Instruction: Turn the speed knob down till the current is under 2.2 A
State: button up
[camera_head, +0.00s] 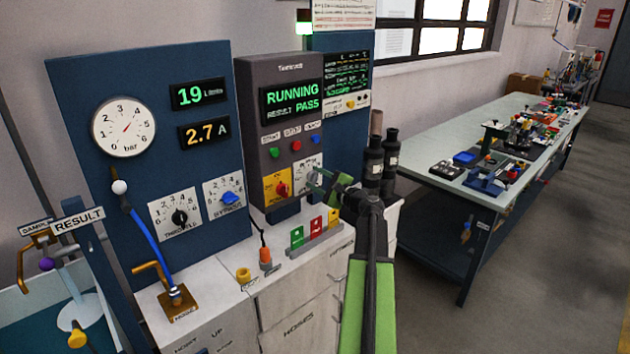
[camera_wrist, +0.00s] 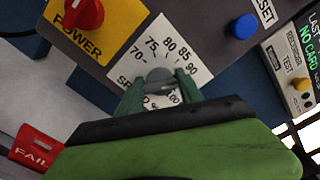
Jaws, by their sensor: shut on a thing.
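My gripper (camera_head: 322,182) reaches the lower right of the grey control box in the head view. In the wrist view its green fingers (camera_wrist: 158,90) are closed around a grey knob (camera_wrist: 159,75) at the middle of the white speed dial (camera_wrist: 184,60). The dial's numbers run from 70 through 75, 80, 85 and 90 to 100. The knob's pointer is hidden. The current display (camera_head: 204,131) reads 2.7 A. The flow display above it (camera_head: 198,94) reads 19. The screen (camera_head: 292,100) reads RUNNING, RESULT PASS.
A red power knob (camera_wrist: 84,14) on a yellow plate sits beside the dial. A blue reset button (camera_wrist: 244,26) is to its right. Coloured cards (camera_head: 315,226) stand in a rack below. Black cylinders (camera_head: 375,160) stand close right of my gripper.

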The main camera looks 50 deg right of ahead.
dwell(0.4)
jog(key=o, duration=1.4)
jog(key=shift+w, duration=0.15)
jog(key=shift+s, duration=0.3)
jog(key=s, duration=0.5)
jog(key=s+a, duration=0.1)
jog(key=s, duration=1.1)
jog(key=shift+a, duration=0.15)
